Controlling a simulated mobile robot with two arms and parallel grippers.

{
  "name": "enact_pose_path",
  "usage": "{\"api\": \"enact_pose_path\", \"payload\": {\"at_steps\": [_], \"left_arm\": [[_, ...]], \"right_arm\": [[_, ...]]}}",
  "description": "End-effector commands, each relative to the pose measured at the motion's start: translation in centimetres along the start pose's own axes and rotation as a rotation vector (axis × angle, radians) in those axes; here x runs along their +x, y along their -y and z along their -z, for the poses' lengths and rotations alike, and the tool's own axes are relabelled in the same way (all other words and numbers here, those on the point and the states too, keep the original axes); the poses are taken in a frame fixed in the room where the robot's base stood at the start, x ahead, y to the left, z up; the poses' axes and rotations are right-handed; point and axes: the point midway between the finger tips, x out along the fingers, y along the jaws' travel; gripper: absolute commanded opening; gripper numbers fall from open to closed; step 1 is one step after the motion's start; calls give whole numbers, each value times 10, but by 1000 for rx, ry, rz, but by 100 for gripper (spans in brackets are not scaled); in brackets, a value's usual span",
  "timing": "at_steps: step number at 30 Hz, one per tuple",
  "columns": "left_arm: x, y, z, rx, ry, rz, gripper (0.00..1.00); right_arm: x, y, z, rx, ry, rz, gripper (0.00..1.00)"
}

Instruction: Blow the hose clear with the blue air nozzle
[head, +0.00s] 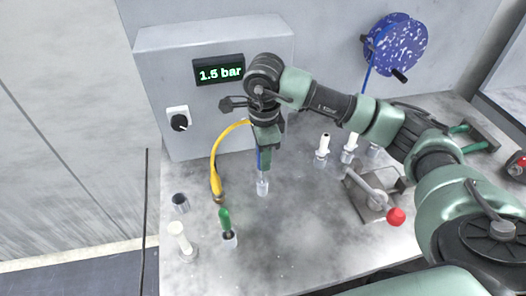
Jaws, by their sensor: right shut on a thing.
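My left gripper is not in view.
A green nozzle (225,220) stands in a holder, near a white piece (179,236) and an empty grey cup (180,203). The grey box's display (218,72) reads 1.5 bar, above a black knob (179,122). A red-knobbed lever (396,216) and white nozzles (323,146) stand right. A blue reel (395,45) hangs behind.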

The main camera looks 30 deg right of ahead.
Motion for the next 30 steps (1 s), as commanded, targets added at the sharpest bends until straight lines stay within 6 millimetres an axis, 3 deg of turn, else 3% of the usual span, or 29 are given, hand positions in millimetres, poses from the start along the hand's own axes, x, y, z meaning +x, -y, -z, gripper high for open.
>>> {"api": "enact_pose_path", "payload": {"at_steps": [18,30], "left_arm": [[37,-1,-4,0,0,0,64],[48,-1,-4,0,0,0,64]], "right_arm": [[40,-2,0,0,0,0,0],[52,-2,0,0,0,1,0]]}}
